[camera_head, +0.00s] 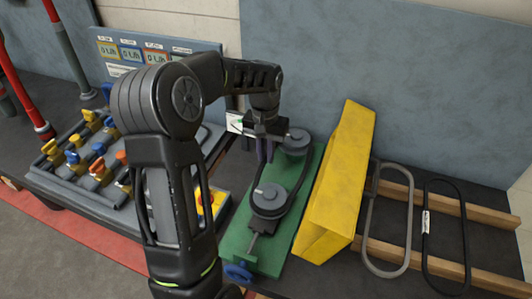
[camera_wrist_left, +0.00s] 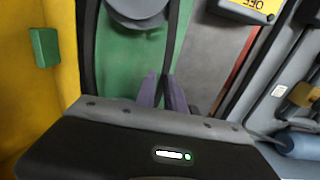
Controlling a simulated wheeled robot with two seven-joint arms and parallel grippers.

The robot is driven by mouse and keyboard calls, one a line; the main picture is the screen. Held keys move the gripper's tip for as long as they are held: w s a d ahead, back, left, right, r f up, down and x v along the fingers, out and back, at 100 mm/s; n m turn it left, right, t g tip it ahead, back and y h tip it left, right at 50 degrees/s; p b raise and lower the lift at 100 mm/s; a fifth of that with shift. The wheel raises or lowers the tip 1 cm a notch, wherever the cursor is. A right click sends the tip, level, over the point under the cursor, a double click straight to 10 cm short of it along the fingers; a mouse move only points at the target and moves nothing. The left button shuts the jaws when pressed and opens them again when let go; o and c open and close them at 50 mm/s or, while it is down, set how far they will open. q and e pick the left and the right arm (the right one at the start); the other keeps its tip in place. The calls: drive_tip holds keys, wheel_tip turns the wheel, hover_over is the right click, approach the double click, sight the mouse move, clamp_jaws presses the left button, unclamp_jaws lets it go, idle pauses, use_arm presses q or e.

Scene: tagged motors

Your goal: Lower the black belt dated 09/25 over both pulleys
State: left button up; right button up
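Two dark grey pulleys, the near one (camera_head: 270,199) and the far one (camera_head: 296,141), stand on a green plate (camera_head: 235,240). A black belt (camera_head: 301,187) loops along them; in the left wrist view it runs down past a pulley (camera_wrist_left: 138,10) as a dark strand (camera_wrist_left: 88,45). My left gripper (camera_head: 265,158) is above the plate, beside the pulleys, with its fingers (camera_wrist_left: 161,80) close together on the belt's other strand. I cannot tell whether the belt is seated in the grooves. No date is readable. My right gripper is not in view.
A yellow block (camera_head: 338,185) stands right of the plate. A grey belt (camera_head: 388,222) and another black belt (camera_head: 462,235) with a white tag lie on wooden rails (camera_head: 490,214). A valve panel (camera_head: 85,165) and a yellow switch box (camera_head: 216,203) are on the left.

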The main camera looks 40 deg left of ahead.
use_arm(q)
drive_tip(key=o, duration=0.5)
drive_tip(key=shift+c, duration=0.2)
wheel_tip(320, 180, up, 8)
drive_tip(key=shift+b, duration=0.35)
drive_tip(key=shift+f, duration=0.1)
idle(0.3)
